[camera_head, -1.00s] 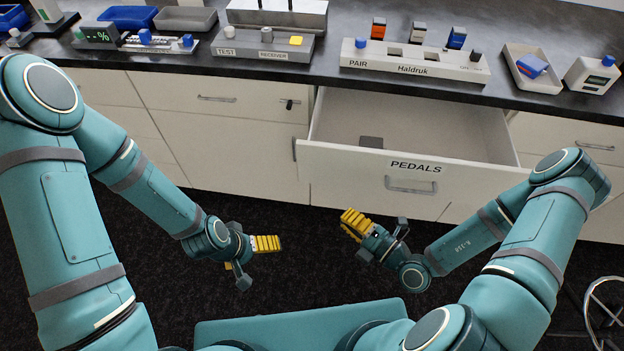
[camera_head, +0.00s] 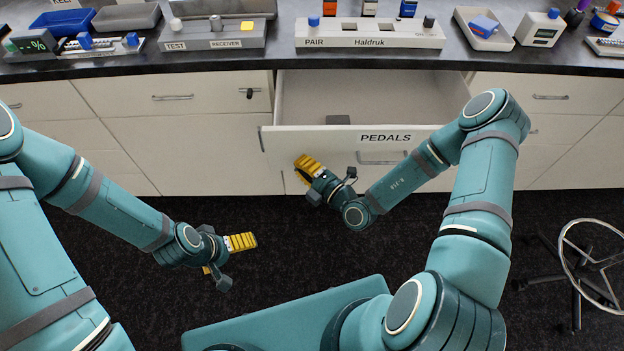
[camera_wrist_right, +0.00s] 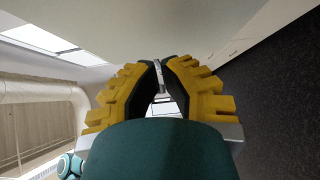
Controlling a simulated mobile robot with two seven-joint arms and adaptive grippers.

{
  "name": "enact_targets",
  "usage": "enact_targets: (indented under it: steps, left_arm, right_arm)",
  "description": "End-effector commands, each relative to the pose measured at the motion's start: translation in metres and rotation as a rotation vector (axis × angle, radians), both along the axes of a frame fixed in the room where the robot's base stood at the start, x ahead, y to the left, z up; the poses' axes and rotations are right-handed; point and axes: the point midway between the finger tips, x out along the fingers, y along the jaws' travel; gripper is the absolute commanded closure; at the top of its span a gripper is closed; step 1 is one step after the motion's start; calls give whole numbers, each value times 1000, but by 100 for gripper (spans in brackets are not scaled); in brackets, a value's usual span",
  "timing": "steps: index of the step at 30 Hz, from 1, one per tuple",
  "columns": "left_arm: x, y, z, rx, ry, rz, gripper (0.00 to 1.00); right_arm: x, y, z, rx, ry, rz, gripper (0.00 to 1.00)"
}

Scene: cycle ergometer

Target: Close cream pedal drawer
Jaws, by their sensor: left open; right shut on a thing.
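The cream pedal drawer (camera_head: 290,139), labelled PEDALS, stands open below the counter in the head view. A small dark grey block (camera_head: 338,119) lies inside it. The drawer's handle (camera_head: 372,158) is partly hidden by my right arm. My right gripper (camera_head: 305,164) is at the drawer front, left of the handle. My left gripper (camera_head: 246,241) is open and empty over the dark floor, away from the drawer.
The dark counter (camera_head: 270,62) runs above the drawers and carries a Haldruk rack (camera_head: 430,38), a receiver box (camera_head: 220,38) and trays. Closed cream drawers flank the open one. A wheeled stool (camera_head: 590,260) stands at right. The floor between is clear.

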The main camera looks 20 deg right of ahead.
Motion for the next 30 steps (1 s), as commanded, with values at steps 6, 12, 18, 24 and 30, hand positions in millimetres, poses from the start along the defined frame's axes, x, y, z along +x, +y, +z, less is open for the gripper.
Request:
enact_targets:
  steps: [6, 12, 18, 24, 30]
  left_arm:
    - [1, 0, -6, 0, -3, 1, 0]
    - [1, 0, -6, 0, -3, 1, 0]
    - [1, 0, -6, 0, -3, 1, 0]
    - [1, 0, -5, 0, -3, 1, 0]
    - [0, 0, -1, 0, -1, 0, 0]
  right_arm:
    - [19, -5, 0, 0, -1, 2, 100]
    - [22, -6, 1, 1, 0, 1, 100]
    - [22, -6, 1, 1, 0, 1, 100]
    - [29, -8, 1, -1, -2, 1, 100]
    - [58, -17, 2, -2, -5, -1, 100]
